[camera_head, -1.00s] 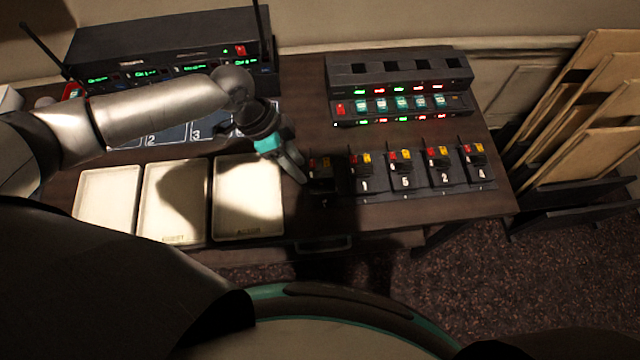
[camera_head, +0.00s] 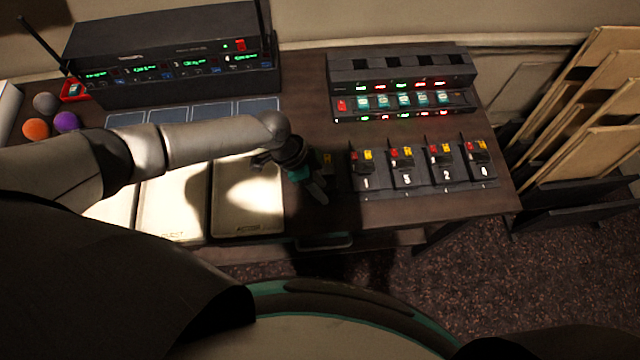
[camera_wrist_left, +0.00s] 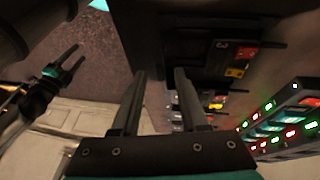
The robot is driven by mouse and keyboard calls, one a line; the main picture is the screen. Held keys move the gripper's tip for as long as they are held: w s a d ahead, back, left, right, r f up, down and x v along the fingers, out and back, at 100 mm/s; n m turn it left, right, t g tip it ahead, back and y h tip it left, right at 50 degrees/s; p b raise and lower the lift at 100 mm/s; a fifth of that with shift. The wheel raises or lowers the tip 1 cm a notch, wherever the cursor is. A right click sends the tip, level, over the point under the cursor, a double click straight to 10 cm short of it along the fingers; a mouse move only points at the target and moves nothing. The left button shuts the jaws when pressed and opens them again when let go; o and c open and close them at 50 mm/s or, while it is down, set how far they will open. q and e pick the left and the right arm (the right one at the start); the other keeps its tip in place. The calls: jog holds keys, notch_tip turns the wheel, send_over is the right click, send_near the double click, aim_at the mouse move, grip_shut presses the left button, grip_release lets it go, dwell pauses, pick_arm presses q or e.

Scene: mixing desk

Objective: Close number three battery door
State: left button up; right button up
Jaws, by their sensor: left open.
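The number three battery pack (camera_wrist_left: 232,55), a dark block with a white 3 and red and yellow parts, shows at the upper right of the left wrist view. In the head view it is mostly hidden behind my left gripper; only a yellow bit (camera_head: 327,159) shows. I cannot tell how its door stands. My left gripper (camera_head: 319,198) is open and empty beside the pack, at the left end of the row. Its two fingers (camera_wrist_left: 160,73) are apart in the left wrist view. My right gripper (camera_wrist_left: 75,56) shows at the left of that view, fingers apart and empty.
Packs 1 (camera_head: 366,182), 5 (camera_head: 407,178), 2 (camera_head: 446,174) and 4 (camera_head: 484,169) stand in a row to the right. A lit charger unit (camera_head: 400,100) is behind. Pale trays (camera_head: 236,229) lie to the left. A radio rack (camera_head: 170,55) stands at the back.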

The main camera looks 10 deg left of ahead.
pick_arm(q)
jog(key=shift+c, duration=0.4)
grip_shut()
jog(key=shift+w+b, duration=0.1)
jog(key=shift+b, duration=0.25)
dwell(0.4)
jog(key=w+g+b, duration=0.1)
jog(key=b, duration=0.4)
jog(key=w+n+g+h+b, duration=0.1)
jog(key=g+b, duration=0.1)
jog(key=b, duration=0.3)
jog(key=w+a+f+g+h+b, duration=0.1)
jog(key=g+b, duration=0.1)
jog(key=b, duration=0.3)
jog(key=shift+w+f, duration=0.1)
jog(key=shift+w, duration=0.2)
jog(key=shift+w+a+n+g+b, duration=0.15)
jog(key=shift+n+g+b, duration=0.15)
jog(key=shift+g+b, duration=0.35)
jog(key=shift+o, duration=0.4)
grip_release()
